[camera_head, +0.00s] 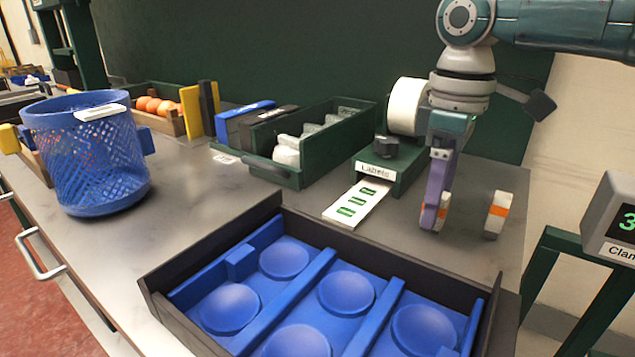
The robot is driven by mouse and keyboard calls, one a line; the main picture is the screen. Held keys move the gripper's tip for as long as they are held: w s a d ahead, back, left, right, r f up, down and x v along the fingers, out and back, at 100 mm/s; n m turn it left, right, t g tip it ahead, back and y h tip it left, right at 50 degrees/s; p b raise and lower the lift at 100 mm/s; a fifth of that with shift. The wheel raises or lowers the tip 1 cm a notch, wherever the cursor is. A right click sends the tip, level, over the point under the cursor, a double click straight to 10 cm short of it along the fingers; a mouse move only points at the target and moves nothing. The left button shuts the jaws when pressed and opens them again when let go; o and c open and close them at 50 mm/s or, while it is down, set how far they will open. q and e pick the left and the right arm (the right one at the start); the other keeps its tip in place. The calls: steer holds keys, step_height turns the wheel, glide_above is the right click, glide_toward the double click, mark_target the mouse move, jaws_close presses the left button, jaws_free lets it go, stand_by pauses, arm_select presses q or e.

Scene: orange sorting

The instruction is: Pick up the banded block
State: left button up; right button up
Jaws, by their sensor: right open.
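The banded block (496,214), white with an orange band across its middle, stands upright on the grey worktop near its right edge. My right gripper (436,214) hangs down to the left of the block, apart from it, with its purple fingers low over the worktop. The fingers overlap in this view, and a small white and orange patch shows at their tips. The jaws are open; the gap between them is hard to see. My left gripper is out of view.
A black tray (185,268) with a blue insert fills the front. A label dispenser (400,160) stands behind my right gripper. A green bin (313,140), a blue mesh basket (85,155) and a crate of oranges (158,108) are further left. A grey display box (612,215) is at right.

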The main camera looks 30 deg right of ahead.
jaws_close()
stand_by(0.3)
stand_by(0.4)
steer(key=shift+r, duration=0.6)
step_height(320, 180, up, 19)
steer(key=p, duration=0.3)
steer(key=shift+p, duration=0.35)
